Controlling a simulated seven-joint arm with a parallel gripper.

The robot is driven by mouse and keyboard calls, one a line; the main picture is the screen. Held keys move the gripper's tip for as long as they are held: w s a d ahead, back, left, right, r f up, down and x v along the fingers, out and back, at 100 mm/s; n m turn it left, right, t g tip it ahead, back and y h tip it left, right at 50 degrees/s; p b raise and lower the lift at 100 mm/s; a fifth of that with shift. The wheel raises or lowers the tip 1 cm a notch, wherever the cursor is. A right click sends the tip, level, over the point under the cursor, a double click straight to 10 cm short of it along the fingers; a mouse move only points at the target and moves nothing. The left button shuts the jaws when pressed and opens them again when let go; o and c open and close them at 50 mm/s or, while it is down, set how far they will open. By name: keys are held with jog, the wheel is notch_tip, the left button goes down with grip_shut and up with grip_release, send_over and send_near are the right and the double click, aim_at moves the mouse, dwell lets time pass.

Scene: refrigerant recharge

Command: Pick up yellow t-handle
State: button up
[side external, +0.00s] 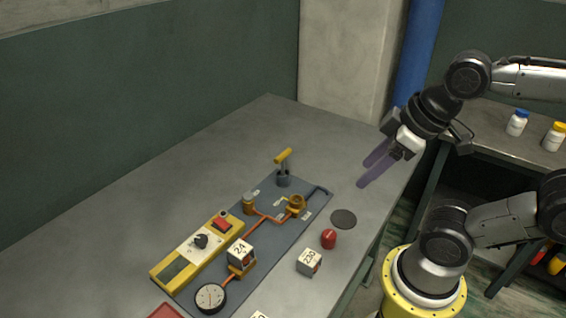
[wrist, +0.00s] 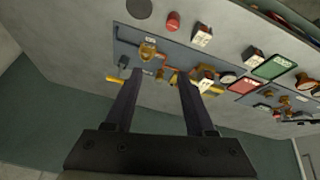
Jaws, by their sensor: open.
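The yellow t-handle (side external: 283,156) stands upright in a dark holder (side external: 283,180) at the far end of the grey-blue panel in the side external view. In the wrist view its yellow bar (wrist: 115,80) shows just left of my left-hand finger. My gripper (side external: 364,173) is open and empty, above the table's right side, to the right of the t-handle and apart from it. In the wrist view the two fingers (wrist: 160,73) are wide apart, and parts of the panel show between and behind them.
The panel (side external: 268,205) carries orange pipes, a brass fitting (side external: 296,204), a block marked 24 (side external: 240,252) and a round gauge (side external: 211,297). A yellow control box (side external: 170,276) lies along its left. A red cap (side external: 328,239), a grey block (side external: 309,262) and a dark disc (side external: 343,219) lie right.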

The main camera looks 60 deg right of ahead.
jog(key=w+r+n, duration=0.6)
jog(key=w+n, duration=0.1)
jog(key=n, duration=0.2)
jog(key=n+g, duration=0.5)
jog(key=n, duration=0.1)
send_over(283, 153)
notch_tip(283, 153, down, 7)
jog(key=f, duration=0.8)
jog(key=shift+s+a+f, duration=0.1)
jog(key=shift+s+f, duration=0.1)
jog(key=shift+s, duration=0.15)
jog(key=shift+w+f, duration=0.2)
jog(key=shift+f, duration=1.4)
jog(key=shift+w+f, duration=0.15)
jog(key=shift+f, duration=1.45)
grip_shut()
